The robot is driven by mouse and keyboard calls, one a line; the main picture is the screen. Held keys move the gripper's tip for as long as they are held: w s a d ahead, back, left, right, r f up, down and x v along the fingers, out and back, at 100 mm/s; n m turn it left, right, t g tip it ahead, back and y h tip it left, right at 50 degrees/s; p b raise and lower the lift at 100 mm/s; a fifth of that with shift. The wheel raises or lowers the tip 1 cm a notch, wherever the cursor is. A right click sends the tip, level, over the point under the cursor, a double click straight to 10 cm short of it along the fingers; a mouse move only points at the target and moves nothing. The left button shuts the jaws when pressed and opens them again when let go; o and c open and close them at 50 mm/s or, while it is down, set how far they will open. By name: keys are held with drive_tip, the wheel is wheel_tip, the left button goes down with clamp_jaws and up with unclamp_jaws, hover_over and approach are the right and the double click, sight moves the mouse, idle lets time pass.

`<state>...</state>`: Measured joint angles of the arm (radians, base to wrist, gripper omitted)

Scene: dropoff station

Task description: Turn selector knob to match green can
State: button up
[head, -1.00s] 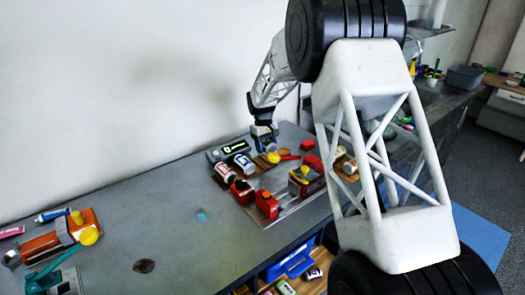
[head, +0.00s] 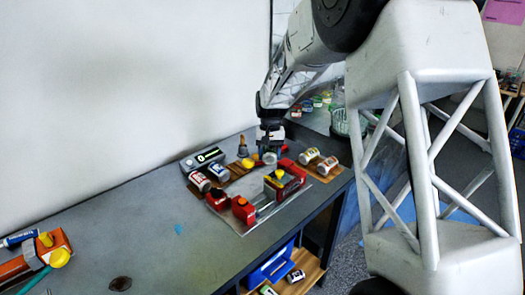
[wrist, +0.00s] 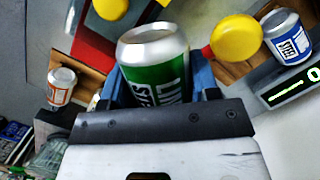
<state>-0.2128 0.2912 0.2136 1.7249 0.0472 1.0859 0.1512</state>
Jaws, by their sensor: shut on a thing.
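The green can (wrist: 157,68) stands between the blue fingers of my gripper (wrist: 160,85) in the wrist view, its silver top facing the camera. My gripper is shut on it. In the head view my gripper (head: 270,146) is over the back of the station, with the can (head: 270,158) small below it. A round yellow knob (wrist: 237,37) is beside the can in the wrist view; it also shows in the head view (head: 248,162). Which yellow part is the selector is not clear. A display box (head: 203,157) with a lit green readout stands at the station's left.
A red-and-white can (head: 200,181) and a blue can (head: 219,172) lie left of the gripper. Two more cans (head: 309,156) lie at the right. Red machine blocks, one (head: 243,210) in front, fill the station's near side.

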drive_tip(key=s+d+m, duration=0.1)
drive_tip(key=s, duration=0.1)
drive_tip(key=s+d+m, duration=0.1)
drive_tip(key=s+m, duration=0.1)
drive_tip(key=s, duration=0.1)
drive_tip(key=s+d+r+m+y, duration=0.1)
drive_tip(key=s+m, duration=0.1)
drive_tip(key=s, duration=0.1)
drive_tip(key=shift+s+d, duration=0.2)
drive_tip(key=shift+s, duration=0.05)
drive_tip(key=s+a+f+m, duration=0.2)
drive_tip(key=s, duration=0.3)
drive_tip(key=m, duration=0.2)
hover_over(257, 208)
drive_tip(key=shift+w+d+f+y, duration=0.1)
drive_tip(key=shift+d+f+y, duration=0.1)
drive_tip(key=shift+f, duration=0.45)
drive_tip(key=shift+w+d+f+y, duration=0.1)
drive_tip(key=shift+f+y, duration=0.1)
drive_tip(key=shift+f, duration=0.45)
drive_tip(key=shift+f, duration=0.2)
drive_tip(key=shift+w+d+x, duration=0.15)
drive_tip(key=shift+x, duration=0.8)
drive_tip(key=shift+w+d+x, duration=0.15)
drive_tip(key=shift+w+x, duration=0.05)
drive_tip(key=shift+x, duration=0.75)
drive_tip(key=shift+w+d+x, duration=0.15)
drive_tip(key=shift+x, duration=0.8)
drive_tip(key=shift+f, duration=0.25)
drive_tip(key=o, duration=0.8)
